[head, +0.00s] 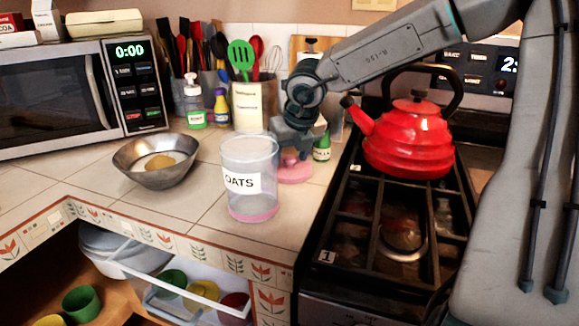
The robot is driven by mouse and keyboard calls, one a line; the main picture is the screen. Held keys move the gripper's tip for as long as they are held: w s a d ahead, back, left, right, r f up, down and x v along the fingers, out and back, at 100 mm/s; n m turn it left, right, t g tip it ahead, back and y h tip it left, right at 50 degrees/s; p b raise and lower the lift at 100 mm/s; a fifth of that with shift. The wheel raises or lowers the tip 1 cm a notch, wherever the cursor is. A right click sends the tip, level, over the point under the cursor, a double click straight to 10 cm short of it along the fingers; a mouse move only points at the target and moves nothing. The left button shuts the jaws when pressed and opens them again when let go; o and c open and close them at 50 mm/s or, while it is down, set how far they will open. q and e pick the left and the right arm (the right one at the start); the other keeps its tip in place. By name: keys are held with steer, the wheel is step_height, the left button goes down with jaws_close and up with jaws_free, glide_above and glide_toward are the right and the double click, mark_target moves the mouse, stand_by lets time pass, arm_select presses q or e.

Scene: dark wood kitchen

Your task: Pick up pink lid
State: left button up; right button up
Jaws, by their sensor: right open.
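The pink lid (295,174) rests on the tiled counter, just right of and behind the clear container labelled "OATS" (240,206). The container has a pink bottom, and no lid shows on its top. My right gripper (290,154) points down right over the pink lid and is open. Its fingers hide part of the lid, and I cannot tell whether they touch it. The container's edge overlaps the lid's left side in the head view. My left gripper is not in view.
A metal bowl (158,164) stands left of the container. Bottles, a small green bottle (322,147) and utensil holders line the back. The stove (345,225) with a red kettle (408,142) is on the right. An open drawer (190,287) is below the counter.

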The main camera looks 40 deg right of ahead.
steer(key=shift+c, duration=0.4)
steer(key=c, duration=1)
steer(key=shift+o, duration=0.2)
steer(key=shift+r, duration=0.1)
